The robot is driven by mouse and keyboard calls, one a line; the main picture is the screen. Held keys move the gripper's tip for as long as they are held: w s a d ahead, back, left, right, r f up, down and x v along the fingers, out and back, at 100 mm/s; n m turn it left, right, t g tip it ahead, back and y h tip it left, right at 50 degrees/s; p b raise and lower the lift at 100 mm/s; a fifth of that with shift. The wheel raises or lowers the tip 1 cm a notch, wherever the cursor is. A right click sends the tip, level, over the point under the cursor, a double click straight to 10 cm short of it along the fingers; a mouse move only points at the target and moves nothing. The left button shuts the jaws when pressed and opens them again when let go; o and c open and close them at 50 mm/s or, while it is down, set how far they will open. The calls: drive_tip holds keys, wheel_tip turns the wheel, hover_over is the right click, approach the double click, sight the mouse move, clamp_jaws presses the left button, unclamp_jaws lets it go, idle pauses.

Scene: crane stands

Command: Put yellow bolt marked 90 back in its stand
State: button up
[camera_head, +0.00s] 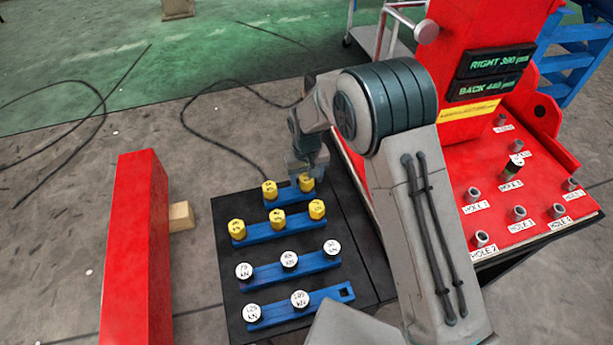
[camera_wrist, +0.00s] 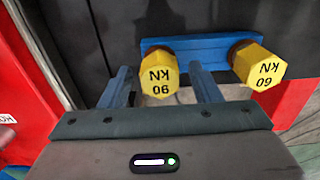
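The yellow bolt marked 90 (camera_wrist: 160,78) stands in the right end of the rearmost blue stand (camera_head: 288,194), and its shaft meets the stand in the wrist view. Its label is upside down there. In the head view the bolt (camera_head: 307,184) is just below my gripper (camera_head: 307,170). In the wrist view my gripper (camera_wrist: 162,84) is open, with one finger on each side of this bolt and a gap on both sides. A second yellow bolt (camera_wrist: 259,64), its label reading 60, stands in the same stand; it also shows in the head view (camera_head: 269,188).
The red crane base (camera_head: 520,200) with labelled holes is at right. A red beam (camera_head: 135,250) lies at left.

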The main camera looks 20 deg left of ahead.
sight(306, 178)
drive_tip(key=shift+r, duration=0.15)
idle(0.3)
drive_tip(key=shift+r+p, duration=1.3)
drive_tip(key=shift+r, duration=1.05)
